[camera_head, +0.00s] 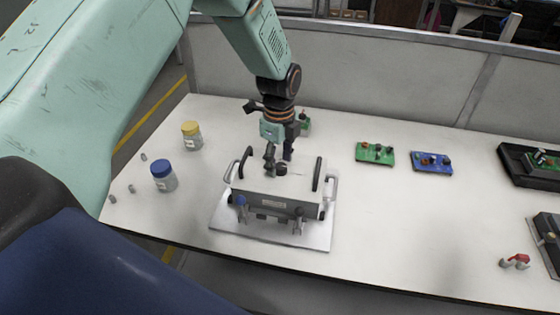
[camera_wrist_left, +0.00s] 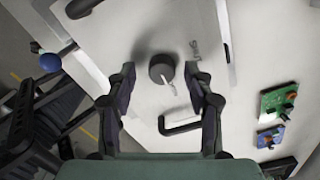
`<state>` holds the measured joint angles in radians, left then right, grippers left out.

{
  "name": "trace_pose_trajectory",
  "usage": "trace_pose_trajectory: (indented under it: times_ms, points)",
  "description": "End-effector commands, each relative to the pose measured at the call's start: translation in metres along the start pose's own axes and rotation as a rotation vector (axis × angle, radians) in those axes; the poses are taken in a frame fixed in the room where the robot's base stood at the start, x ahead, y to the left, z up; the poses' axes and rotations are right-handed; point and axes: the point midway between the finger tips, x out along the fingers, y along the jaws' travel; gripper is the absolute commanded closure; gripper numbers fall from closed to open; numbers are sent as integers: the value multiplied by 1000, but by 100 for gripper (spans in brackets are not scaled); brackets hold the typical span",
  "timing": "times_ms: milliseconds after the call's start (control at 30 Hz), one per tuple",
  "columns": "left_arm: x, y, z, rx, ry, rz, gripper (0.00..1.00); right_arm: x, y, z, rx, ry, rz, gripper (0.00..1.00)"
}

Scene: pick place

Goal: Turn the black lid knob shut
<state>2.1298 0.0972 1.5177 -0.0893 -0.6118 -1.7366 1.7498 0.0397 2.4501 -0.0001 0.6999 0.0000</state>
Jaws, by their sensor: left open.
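The black lid knob (camera_head: 281,169) sits on top of a grey-white metal box (camera_head: 275,190) with black handles, which stands on a light plate (camera_head: 318,236) on the table. In the left wrist view the black knob (camera_wrist_left: 162,68) shows as a round disc with a pale pointer. My left gripper (camera_head: 279,152) is open and points down over the lid. In the wrist view its two fingers (camera_wrist_left: 160,85) lie on either side of the knob, apart from it. My right gripper is not in view.
A blue-lidded jar (camera_head: 164,177) and a yellow-lidded jar (camera_head: 192,136) stand to the left. A green board (camera_head: 375,154) and a blue board (camera_head: 431,163) lie to the right. A low wall (camera_head: 380,75) runs behind.

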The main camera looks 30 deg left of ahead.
Motion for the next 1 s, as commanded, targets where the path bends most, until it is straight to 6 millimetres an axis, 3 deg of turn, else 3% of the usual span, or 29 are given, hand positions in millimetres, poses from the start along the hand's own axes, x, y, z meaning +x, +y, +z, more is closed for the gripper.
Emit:
trace_pose_trajectory:
  times_ms: [400,1000]
  points:
    - [9,-3,0,0,0,0,48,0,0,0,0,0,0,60]
    - [9,-4,0,0,0,0,99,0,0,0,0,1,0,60]
